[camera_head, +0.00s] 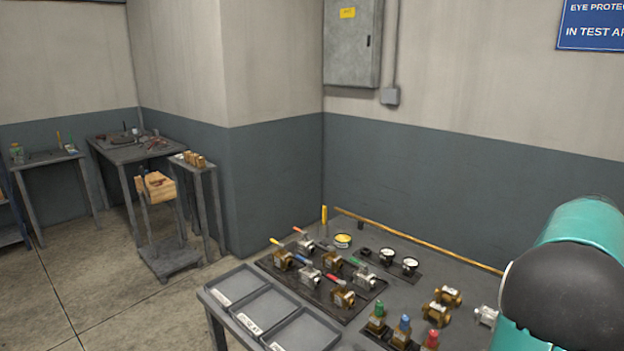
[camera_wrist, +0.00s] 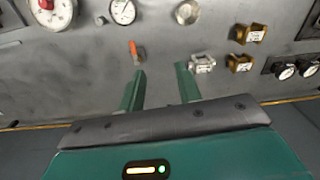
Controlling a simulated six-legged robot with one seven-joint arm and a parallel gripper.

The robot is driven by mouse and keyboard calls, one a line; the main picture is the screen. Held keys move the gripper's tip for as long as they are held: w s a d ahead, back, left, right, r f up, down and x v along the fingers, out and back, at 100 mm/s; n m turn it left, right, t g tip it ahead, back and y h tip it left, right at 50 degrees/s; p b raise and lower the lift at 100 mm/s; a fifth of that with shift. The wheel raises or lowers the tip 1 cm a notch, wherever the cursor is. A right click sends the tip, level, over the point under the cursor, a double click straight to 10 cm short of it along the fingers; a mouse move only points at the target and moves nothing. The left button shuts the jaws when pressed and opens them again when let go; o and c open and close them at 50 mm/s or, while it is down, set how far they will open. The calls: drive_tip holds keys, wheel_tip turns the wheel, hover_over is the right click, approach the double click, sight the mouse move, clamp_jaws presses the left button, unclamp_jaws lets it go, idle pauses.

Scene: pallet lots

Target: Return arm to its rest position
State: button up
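My arm shows at the right edge of the head view as a teal and black link; its gripper end is out of that view. In the wrist view my gripper (camera_wrist: 159,68) has two teal fingers standing apart with nothing between them, so it is open and empty. The fingers are over or near the grey workbench (camera_wrist: 100,45). An orange-handled item (camera_wrist: 135,52) shows just beyond the left finger. A silver valve body (camera_wrist: 202,64) shows just beyond the right finger. I cannot tell the exact height of the fingers above the bench.
The bench holds grey trays (camera_head: 238,284), lever valves (camera_head: 310,275), gauges (camera_head: 410,265), brass fittings (camera_head: 437,314) and colour-capped valves (camera_head: 404,327). A yellow rail (camera_head: 420,242) runs along its back near the wall. Side tables (camera_head: 125,153) and a wooden box (camera_head: 157,186) stand left. Floor shows at left.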

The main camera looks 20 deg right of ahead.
drive_tip(key=w+a+r+n+t, duration=0.1)
drive_tip(key=w+a+r+n, duration=0.15)
drive_tip(key=a, duration=0.75)
drive_tip(key=w+a+r+n+t, duration=0.1)
drive_tip(key=w+a, duration=0.2)
drive_tip(key=a, duration=0.6)
drive_tip(key=w+a+r+n+t, duration=0.1)
drive_tip(key=w+a+r+n, duration=0.15)
drive_tip(key=a, duration=0.75)
drive_tip(key=s+a+f+n, duration=0.1)
drive_tip(key=s+a, duration=0.1)
drive_tip(key=a, duration=0.5)
drive_tip(key=s+a+f+n+t, duration=0.1)
drive_tip(key=s+a+f+n, duration=0.1)
drive_tip(key=a, duration=0.5)
drive_tip(key=s+a+f+n+t, duration=0.1)
drive_tip(key=s+a, duration=0.3)
drive_tip(key=a, duration=0.4)
drive_tip(key=shift+f+n, duration=0.2)
drive_tip(key=shift+n, duration=0.5)
drive_tip(key=shift+d, duration=0.15)
